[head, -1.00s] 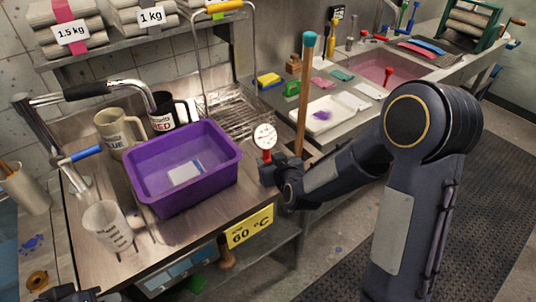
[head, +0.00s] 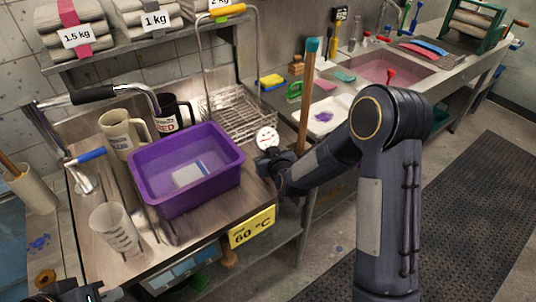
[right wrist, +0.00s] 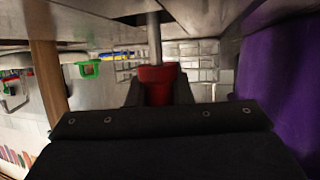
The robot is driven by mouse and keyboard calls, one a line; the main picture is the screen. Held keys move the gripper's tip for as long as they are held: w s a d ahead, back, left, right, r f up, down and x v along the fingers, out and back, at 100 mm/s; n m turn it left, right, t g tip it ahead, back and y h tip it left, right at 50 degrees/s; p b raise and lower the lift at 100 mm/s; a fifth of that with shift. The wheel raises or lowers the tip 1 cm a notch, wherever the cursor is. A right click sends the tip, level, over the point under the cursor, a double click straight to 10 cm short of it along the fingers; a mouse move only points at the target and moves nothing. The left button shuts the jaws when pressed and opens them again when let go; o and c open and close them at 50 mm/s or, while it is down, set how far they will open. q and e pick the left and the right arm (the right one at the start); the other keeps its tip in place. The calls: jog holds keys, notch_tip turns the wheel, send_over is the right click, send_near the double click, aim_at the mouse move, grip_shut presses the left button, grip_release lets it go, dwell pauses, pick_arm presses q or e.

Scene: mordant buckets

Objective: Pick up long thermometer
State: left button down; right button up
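The long thermometer has a round white dial (head: 267,138) that shows in the head view just right of the purple tub. In the right wrist view its red grip (right wrist: 157,85) sits between the two dark fingers of my right gripper (right wrist: 158,95), which look closed against it. Its metal stem (right wrist: 153,25) runs to the top of that view. In the head view my right gripper (head: 274,162) hides the red part below the dial. My left gripper (head: 68,293) is only partly in view at the bottom left, and its fingers cannot be made out.
The purple tub (head: 150,199) stands beside the thermometer. A clear measuring beaker (head: 116,232), two mugs (head: 121,133) (head: 170,112) and a wire basket (head: 235,118) surround it. A wooden pole (head: 305,100) with a teal end stands close right of the gripper. A 60 °C sign (head: 251,228) hangs at the front edge.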

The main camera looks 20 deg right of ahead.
grip_shut()
jog(key=shift+r, duration=0.15)
